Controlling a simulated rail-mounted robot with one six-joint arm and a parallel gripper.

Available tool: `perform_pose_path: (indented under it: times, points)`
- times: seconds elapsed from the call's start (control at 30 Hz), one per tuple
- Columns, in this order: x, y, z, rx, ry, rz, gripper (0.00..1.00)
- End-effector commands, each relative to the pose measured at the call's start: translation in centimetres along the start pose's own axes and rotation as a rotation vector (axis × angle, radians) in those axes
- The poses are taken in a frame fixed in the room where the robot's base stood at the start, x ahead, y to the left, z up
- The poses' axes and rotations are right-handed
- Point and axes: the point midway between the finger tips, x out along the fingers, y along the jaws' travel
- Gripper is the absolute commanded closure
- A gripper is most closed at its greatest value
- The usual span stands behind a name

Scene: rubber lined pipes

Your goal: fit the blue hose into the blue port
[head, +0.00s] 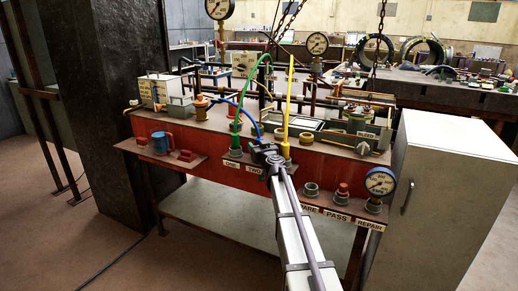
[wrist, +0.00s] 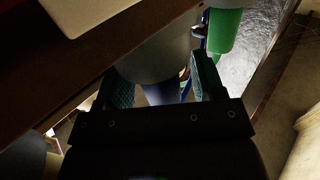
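The blue hose (head: 229,102) arcs from the rear of the red bench down to my gripper (head: 262,146) in the head view. My gripper is at the front of the bench, over the small shelf marked ONE and TWO. In the wrist view its two fingers (wrist: 164,80) stand apart, one on each side of a blue piece (wrist: 160,95) and a wide grey cylinder (wrist: 158,58). I cannot tell whether the pads press on either one. A blue port cannot be made out; my gripper and arm cover part of the shelf.
A green hose (head: 248,75) and an upright yellow hose (head: 289,95) stand close on either side. A green sleeve (wrist: 225,30) is near the right finger in the wrist view. A gauge (head: 380,181) and a red fitting (head: 343,190) stand at right. A grey cabinet (head: 450,190) is beyond them.

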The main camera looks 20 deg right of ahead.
Motion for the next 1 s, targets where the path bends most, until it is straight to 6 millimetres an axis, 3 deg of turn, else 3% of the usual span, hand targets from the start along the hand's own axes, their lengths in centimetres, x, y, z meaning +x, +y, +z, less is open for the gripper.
perform_pose_path:
  times: [0.07,0.57,0.83,1.0]
  points:
    - [0.0,0.0,0.0,0.0,0.0,0.0,0.46]
    - [0.0,0.0,0.0,0.0,0.0,0.0,0.93]
    - [0.0,0.0,-0.5,0.0,0.0,0.0,0.94]
    - [0.0,0.0,-3.5,0.0,0.0,0.0,0.94]
